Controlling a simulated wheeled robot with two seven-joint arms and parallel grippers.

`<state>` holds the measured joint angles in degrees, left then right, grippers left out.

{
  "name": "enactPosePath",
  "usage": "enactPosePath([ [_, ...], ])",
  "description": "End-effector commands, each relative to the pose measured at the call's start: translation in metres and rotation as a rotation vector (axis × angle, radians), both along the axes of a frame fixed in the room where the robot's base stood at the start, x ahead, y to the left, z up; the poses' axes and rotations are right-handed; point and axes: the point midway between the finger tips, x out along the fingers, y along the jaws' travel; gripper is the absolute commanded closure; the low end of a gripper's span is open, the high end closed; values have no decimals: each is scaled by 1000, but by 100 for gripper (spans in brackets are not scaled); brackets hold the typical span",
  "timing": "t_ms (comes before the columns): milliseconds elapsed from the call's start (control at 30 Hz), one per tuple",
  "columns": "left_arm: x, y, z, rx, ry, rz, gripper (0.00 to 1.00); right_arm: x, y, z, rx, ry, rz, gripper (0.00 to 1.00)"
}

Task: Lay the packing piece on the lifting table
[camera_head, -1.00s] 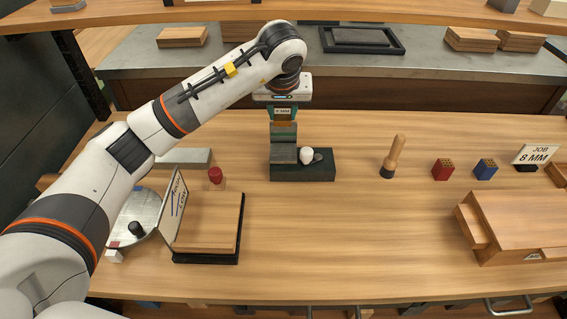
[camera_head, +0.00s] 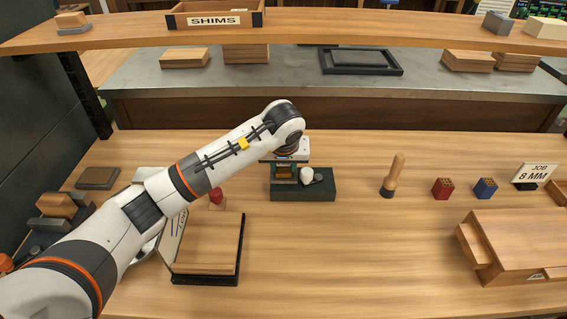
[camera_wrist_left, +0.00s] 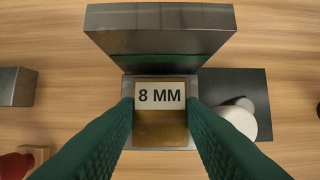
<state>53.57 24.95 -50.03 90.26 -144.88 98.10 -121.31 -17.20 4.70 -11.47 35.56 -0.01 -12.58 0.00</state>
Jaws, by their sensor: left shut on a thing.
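The packing piece (camera_wrist_left: 160,130) is a brass-coloured block with a white "8 MM" label. My left gripper (camera_wrist_left: 160,104) is shut on it, a green finger on either side. In the left wrist view, the piece is over a small grey metal plate, whose edge shows around it; I cannot tell whether they touch. This plate appears to be the lifting table's top, beside a dark base (camera_head: 318,190) with a white knob (camera_head: 306,174). In the head view, my left gripper (camera_head: 285,174) is low over the base's left part, and the arm partly hides it. My right gripper is not in view.
A tall grey steel block (camera_wrist_left: 160,32) stands just behind the plate in the wrist view. A wooden-handled tool (camera_head: 394,176), red block (camera_head: 443,188) and blue block (camera_head: 485,188) stand to the right. A black-edged wooden tray (camera_head: 208,248) lies front left. The centre front is clear.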

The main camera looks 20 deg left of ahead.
Motion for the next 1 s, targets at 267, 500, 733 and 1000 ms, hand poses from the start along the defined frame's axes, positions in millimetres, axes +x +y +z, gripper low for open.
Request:
enactPosePath([
  [267, 0, 0, -2, 0, 0, 0, 43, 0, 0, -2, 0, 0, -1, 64],
  [500, 0, 0, -2, 0, 0, 0, 42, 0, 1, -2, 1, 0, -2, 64],
  [733, -4, -1, 16, 0, -6, -1, 42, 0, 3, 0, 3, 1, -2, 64],
  [1000, -26, -8, 69, 0, -6, -2, 42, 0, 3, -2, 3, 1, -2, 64],
])
